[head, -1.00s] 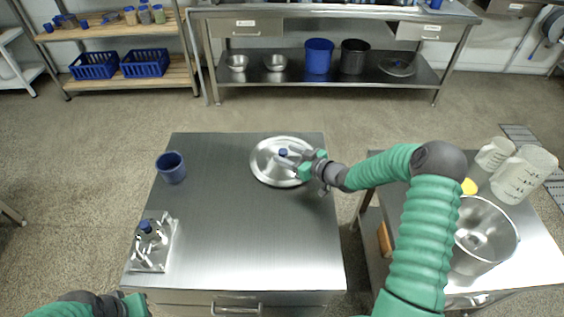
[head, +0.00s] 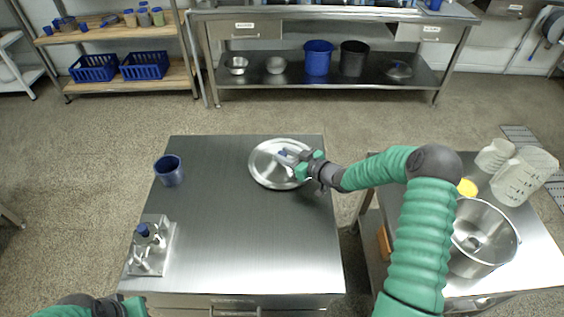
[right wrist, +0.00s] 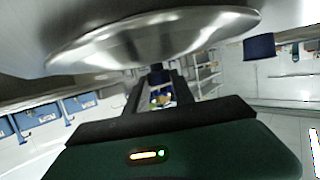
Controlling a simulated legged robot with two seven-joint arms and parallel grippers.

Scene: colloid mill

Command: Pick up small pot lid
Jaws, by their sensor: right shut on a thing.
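The small pot lid (head: 262,176) is a round, shiny metal disc at the back right of the near steel table. My right gripper (head: 284,154) reaches it from the right and is shut on its blue knob. In the right wrist view the lid (right wrist: 150,42) fills the top, with the dark blue knob (right wrist: 156,76) between my fingers. I cannot tell whether the lid's rim still touches the table. My left arm shows at the bottom left edge of the head view; its jaw state is unclear.
The steel table (head: 235,235) is mostly clear. A blue cup (head: 169,171) stands at its left, and a blue-capped bottle (head: 146,234) on a metal tray (head: 138,267) at front left. A large metal pot (head: 484,255) and white measuring jugs (head: 522,178) stand on the right table.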

